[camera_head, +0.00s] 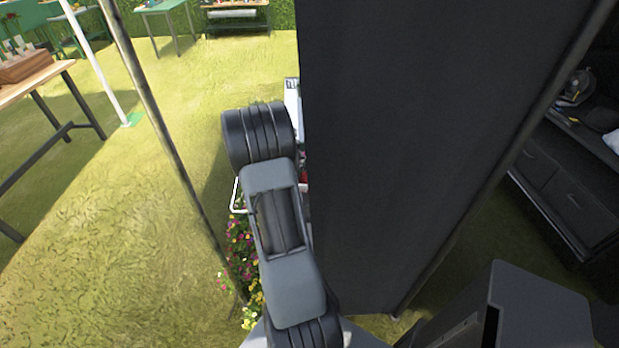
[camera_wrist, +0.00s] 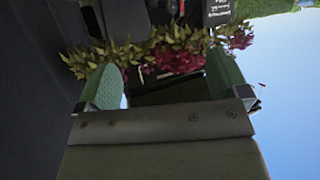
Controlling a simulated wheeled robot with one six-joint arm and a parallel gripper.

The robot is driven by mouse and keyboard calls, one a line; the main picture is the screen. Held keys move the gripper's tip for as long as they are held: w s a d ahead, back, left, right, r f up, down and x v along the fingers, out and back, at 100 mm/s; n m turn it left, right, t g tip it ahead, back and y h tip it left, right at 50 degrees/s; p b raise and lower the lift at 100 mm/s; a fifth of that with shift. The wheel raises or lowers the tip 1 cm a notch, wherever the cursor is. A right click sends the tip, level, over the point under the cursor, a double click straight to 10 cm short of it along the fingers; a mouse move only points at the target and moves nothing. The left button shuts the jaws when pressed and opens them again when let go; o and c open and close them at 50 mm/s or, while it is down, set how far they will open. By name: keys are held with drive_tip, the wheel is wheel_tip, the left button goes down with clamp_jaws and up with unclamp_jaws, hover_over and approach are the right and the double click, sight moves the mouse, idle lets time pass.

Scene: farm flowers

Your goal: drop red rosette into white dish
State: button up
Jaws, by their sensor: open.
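My gripper (camera_wrist: 166,68) shows in the wrist view with its two green-padded fingers wide apart. Nothing is held between them. Magenta flowers (camera_wrist: 178,60) and yellow-green leaves show beyond the fingers. I cannot make out a red rosette or a white dish in either view. In the head view my own arm covers the middle, and my gripper is hidden. A small red patch (camera_head: 303,176) shows between my arm and a dark panel, too small to identify.
The tall dark panel (camera_head: 420,130) stands close to the right of my arm. A thin pole (camera_head: 165,130) rises to its left. Flowers (camera_head: 240,250) grow below the arm. A wooden table (camera_head: 38,80) stands at far left. Open grass (camera_head: 120,230) lies left of the pole.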

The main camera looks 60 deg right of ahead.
drive_tip(key=v, duration=1.2)
drive_tip(key=shift+w+a+r, duration=0.1)
drive_tip(key=shift+r, duration=0.05)
